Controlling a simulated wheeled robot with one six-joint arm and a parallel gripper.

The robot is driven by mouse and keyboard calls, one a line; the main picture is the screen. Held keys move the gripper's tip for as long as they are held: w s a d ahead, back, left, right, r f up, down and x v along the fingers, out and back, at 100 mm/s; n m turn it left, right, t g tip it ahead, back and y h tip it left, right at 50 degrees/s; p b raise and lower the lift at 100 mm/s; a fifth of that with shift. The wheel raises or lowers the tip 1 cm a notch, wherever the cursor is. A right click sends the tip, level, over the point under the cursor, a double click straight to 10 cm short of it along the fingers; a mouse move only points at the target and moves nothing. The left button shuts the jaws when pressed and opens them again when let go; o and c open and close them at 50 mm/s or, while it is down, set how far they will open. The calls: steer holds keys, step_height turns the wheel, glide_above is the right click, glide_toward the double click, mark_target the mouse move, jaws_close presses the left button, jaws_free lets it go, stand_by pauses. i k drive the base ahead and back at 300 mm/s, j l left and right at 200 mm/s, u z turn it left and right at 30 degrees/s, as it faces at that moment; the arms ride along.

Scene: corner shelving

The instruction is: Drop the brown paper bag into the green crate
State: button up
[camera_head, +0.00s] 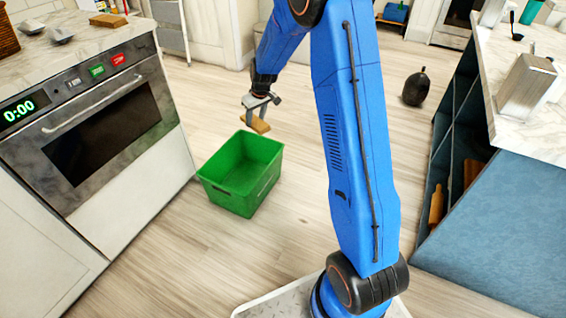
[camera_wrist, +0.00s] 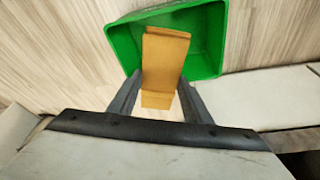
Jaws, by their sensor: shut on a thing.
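The green crate (camera_head: 243,190) stands on the wooden floor in front of the oven. My gripper (camera_head: 262,112) is above the crate's far side in the head view, pointing down. It is shut on the brown paper bag (camera_head: 257,125), which hangs below the fingers. In the wrist view, the bag (camera_wrist: 165,58) lies between my two fingers (camera_wrist: 160,100), and its far part overlaps the crate's opening. The crate (camera_wrist: 214,40) shows behind it, with green walls around the bag. The bag appears to be above the crate, but the exact height is hard to tell.
An oven (camera_head: 100,115) under a marble counter stands left of the crate. A blue shelf unit (camera_head: 500,210) with a counter is at the right. A dark round vase (camera_head: 416,88) stands on the floor. The floor between is clear.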

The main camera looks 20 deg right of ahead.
mark_target(249, 184)
steer(key=i+j+z, duration=0.35)
steer(key=j, duration=0.25)
steer(key=i+j+z, duration=0.35)
steer(key=j, duration=0.3)
steer(key=i+j+z, duration=0.2)
steer(key=j, duration=0.65)
steer(key=i, duration=0.05)
